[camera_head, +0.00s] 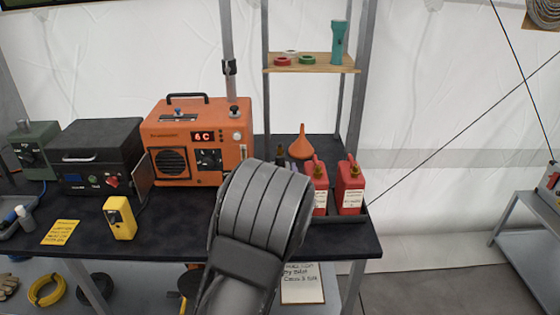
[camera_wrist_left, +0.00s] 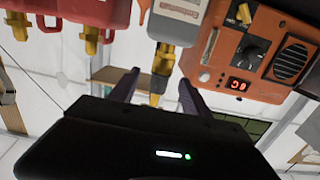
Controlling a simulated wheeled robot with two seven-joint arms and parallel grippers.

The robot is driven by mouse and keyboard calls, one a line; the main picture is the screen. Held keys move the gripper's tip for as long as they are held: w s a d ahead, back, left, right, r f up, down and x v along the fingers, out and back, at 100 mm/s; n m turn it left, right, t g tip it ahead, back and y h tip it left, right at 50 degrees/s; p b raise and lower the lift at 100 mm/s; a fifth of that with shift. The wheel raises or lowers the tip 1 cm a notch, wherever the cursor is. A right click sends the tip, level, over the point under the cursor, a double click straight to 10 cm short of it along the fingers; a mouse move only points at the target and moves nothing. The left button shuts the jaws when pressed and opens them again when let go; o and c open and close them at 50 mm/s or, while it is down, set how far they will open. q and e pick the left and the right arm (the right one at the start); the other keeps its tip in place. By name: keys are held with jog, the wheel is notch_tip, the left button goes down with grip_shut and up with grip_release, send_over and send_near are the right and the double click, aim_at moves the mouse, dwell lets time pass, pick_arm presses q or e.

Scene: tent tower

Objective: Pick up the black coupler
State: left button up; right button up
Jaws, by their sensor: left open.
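A dark collar with a yellow tip (camera_wrist_left: 161,62) is on the end of a grey container (camera_wrist_left: 183,22) in the left wrist view. A black fitting (camera_head: 229,67) also clasps the upright pole behind the bench in the head view. I cannot tell which of these is the black coupler. My left gripper (camera_wrist_left: 159,77) is open, and the collar and yellow tip show between its fingers. I cannot tell whether they touch. In the head view my own grey arm hides the fingers and most of the grey container. My right gripper is not in view.
Red canisters (camera_head: 349,190) stand close right of my arm on the dark bench (camera_head: 165,235), with an orange funnel (camera_head: 301,146) behind. An orange generator (camera_head: 197,138) is left of my arm. A yellow device (camera_head: 119,217) stands near the front. A wooden shelf (camera_head: 310,63) is above.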

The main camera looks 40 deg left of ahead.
aim_at(280, 157)
pick_arm(q)
jog(key=shift+x, duration=0.95)
jog(key=shift+w+a+r+p, duration=0.15)
jog(key=shift+w+a+p, duration=0.1)
jog(key=shift+a+p, duration=0.1)
jog(key=p+x, duration=0.1)
jog(key=x, duration=0.2)
jog(key=shift+w+a+r, duration=0.15)
jog(key=shift+w, duration=0.1)
jog(key=shift+w+a, duration=0.25)
jog(key=shift+w, duration=0.05)
jog(key=shift+c, duration=0.5)
grip_shut()
